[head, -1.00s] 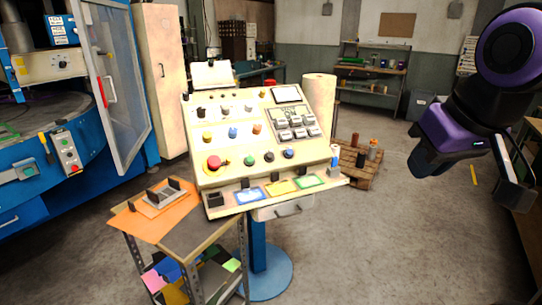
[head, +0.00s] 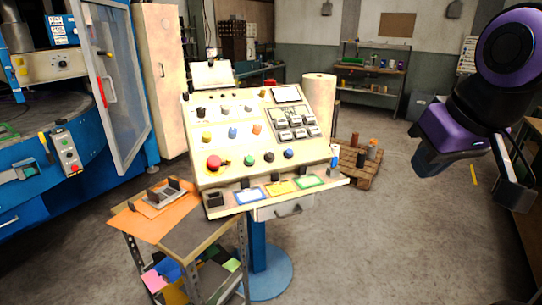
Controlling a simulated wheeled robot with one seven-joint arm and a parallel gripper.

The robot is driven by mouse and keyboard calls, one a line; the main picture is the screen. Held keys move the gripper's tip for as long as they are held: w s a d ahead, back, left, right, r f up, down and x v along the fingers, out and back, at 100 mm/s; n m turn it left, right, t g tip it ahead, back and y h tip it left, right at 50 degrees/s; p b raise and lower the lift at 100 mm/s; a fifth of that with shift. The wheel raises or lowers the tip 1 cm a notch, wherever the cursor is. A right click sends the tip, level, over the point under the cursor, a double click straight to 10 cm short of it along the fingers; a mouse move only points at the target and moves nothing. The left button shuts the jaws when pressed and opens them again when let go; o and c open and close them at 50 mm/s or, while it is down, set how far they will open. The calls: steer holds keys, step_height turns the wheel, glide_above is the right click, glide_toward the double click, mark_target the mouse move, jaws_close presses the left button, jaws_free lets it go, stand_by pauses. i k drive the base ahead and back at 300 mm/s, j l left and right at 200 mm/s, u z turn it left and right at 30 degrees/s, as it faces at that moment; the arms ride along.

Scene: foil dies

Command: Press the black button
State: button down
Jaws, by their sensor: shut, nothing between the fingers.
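The black button (head: 269,157) is a small round dark cap on the sloped cream control panel (head: 225,178). It sits in the lower row, between a green button (head: 249,160) and a blue button (head: 289,153). My gripper (head: 430,163) is at the right, high over the floor and well apart from the panel. Its dark end appears closed and empty, though the fingers are hard to make out.
A large red button (head: 214,162) lies left in the same row; other knobs and switches sit above. A ledge with coloured frames runs along the panel's lower edge. A cart (head: 205,243) stands front left, a pallet (head: 355,176) behind right.

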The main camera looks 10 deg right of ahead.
mark_target(270, 156)
steer(key=i+j+z, duration=0.3)
steer(key=j, duration=0.35)
steer(key=i+j+z, duration=0.25)
steer(key=j, duration=0.4)
steer(key=j+z, duration=0.3)
steer(key=j, duration=0.4)
steer(key=j+z, duration=0.3)
steer(key=j, duration=0.4)
steer(key=i, duration=0.05)
